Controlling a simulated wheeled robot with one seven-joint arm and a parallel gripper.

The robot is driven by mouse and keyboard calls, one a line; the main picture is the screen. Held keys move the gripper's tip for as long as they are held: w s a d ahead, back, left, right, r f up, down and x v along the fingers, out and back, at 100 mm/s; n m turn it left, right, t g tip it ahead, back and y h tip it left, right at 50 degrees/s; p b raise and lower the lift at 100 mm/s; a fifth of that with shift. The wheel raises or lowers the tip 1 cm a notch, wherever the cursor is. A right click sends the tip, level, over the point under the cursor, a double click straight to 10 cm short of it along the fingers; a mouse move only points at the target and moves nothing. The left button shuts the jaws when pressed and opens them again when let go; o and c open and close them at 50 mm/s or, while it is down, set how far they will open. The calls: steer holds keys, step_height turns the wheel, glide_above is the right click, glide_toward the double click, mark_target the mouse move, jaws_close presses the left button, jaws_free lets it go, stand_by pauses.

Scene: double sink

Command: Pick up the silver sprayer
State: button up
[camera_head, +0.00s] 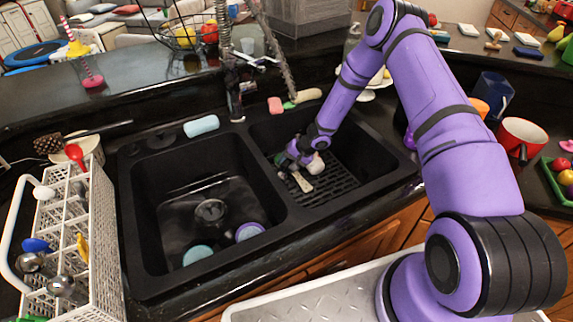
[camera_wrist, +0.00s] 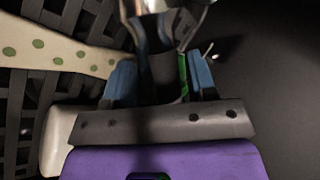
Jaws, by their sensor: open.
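My gripper (camera_head: 297,158) is low in the right sink basin. In the wrist view, my gripper (camera_wrist: 161,78) is open, with its blue-tipped fingers apart. A shiny silver piece (camera_wrist: 188,12), which looks like part of the silver sprayer, shows at the top edge. A dark section below it lies between the fingers; I cannot tell whether they touch it. The rest of the sprayer is cut off in the wrist view, and I cannot make it out beside my gripper in the head view.
A cream utensil with green dots (camera_wrist: 40,48) lies beside my gripper on the black slotted rack (camera_head: 330,188). The left basin (camera_head: 165,215) holds round teal and purple items. The basin divider (camera_head: 270,180) and the tap (camera_head: 232,85) stand close by.

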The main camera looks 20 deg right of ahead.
steer(key=shift+c, duration=0.3)
steer(key=c, duration=0.9)
steer(key=shift+r, duration=0.15)
